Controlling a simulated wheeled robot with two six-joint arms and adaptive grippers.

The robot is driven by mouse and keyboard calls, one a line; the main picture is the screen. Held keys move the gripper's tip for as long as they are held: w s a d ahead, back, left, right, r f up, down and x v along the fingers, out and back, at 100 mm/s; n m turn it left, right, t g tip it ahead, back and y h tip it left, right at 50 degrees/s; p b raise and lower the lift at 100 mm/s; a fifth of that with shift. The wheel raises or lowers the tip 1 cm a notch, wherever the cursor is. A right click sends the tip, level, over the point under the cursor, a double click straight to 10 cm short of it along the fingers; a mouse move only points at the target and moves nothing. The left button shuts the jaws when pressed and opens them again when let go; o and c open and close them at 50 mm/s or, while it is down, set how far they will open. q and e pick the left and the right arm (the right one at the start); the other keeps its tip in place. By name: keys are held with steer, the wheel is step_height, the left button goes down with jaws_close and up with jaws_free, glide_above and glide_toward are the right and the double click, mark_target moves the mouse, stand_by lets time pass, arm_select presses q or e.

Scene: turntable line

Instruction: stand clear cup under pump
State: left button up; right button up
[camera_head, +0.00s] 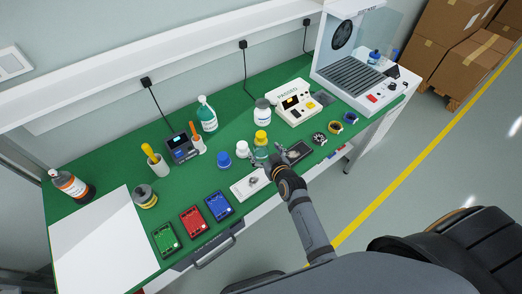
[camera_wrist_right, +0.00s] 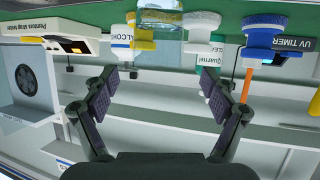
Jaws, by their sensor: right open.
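A clear, see-through vessel (camera_head: 261,152) stands on the green bench with a yellow cap or lid (camera_head: 262,137) showing at its top; whether they are one piece I cannot tell. In the wrist view, which is upside down, clear material (camera_wrist_right: 162,5) shows at the top edge beside the yellow piece (camera_wrist_right: 141,38). My right gripper (camera_head: 270,158) is open close by the clear vessel, its finger pads (camera_wrist_right: 155,82) apart with nothing held between them. A green-and-white bottle (camera_head: 207,116) with a pump-like top stands further back. My left gripper is not seen.
White (camera_head: 242,150) and blue (camera_head: 224,160) capped pieces stand left of the vessel. A white labelled bottle (camera_head: 262,112) stands behind it.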

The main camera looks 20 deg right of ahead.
mark_target(258, 142)
steer(key=shift+w, duration=0.35)
steer(key=p+x, duration=0.1)
steer(key=x, duration=0.2)
steer(key=shift+w+d+f, duration=0.15)
steer(key=shift+w+f, duration=0.1)
steer(key=shift+w, duration=0.05)
steer(key=shift+w+f, duration=0.25)
steer(key=shift+w, duration=0.1)
steer(key=shift+s+r, duration=0.1)
steer(key=shift+s, duration=0.05)
steer(key=shift+c, duration=1.7)
steer(key=c, duration=1.1)
